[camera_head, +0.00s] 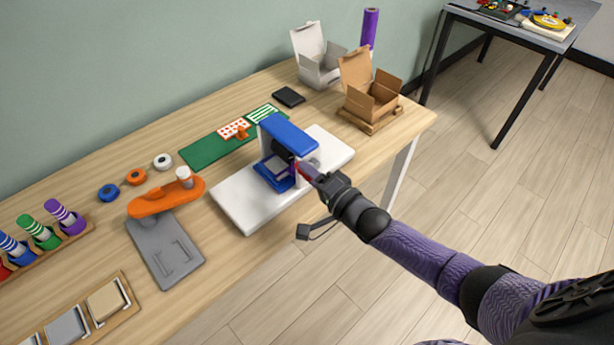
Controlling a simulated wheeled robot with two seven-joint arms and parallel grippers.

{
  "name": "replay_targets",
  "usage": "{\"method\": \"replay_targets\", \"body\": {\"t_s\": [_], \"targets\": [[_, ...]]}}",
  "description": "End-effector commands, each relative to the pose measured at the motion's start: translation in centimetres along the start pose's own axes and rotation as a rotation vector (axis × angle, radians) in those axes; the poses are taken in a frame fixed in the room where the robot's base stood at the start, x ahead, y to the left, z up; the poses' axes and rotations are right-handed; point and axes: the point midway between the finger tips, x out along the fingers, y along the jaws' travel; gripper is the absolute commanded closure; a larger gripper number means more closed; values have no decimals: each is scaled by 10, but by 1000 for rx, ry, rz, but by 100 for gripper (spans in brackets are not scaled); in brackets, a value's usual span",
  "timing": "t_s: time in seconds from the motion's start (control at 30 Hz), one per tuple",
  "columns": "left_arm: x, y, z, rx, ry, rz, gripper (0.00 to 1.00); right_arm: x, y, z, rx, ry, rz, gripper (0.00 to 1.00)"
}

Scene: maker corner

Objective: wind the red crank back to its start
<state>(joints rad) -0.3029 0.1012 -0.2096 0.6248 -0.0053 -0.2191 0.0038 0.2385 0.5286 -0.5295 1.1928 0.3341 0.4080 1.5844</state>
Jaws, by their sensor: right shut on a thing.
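The red crank (303,171) is on the right side of a blue and white machine, which stands on a white base (240,205) on the wooden table. Only a small red part of the crank shows; the rest is hidden by my gripper. My right gripper (312,174) comes in from the right and is shut on the red crank. The machine has a blue top (288,134) and a blue tray (272,174) beneath it. My left gripper is not in view.
An orange lever tool (165,197) on a grey plate (165,255) stands left of the machine. A green mat (205,151) lies behind. A brown open box (371,95) and a white open box (318,68) stand at the far right end.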

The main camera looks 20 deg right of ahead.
Motion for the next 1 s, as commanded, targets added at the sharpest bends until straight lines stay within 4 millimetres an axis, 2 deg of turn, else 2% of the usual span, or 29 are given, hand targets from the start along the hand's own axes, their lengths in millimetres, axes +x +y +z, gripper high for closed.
{"method": "replay_targets", "body": {"t_s": [0.4, 0.97, 1.0], "targets": [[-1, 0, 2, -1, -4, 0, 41, 0, -6, -10, 178, -2, 1, 100], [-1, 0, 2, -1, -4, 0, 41, 0, -6, -12, 206, -2, 1, 100], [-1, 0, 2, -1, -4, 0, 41, 0, -6, -12, 206, -2, 1, 61]]}}
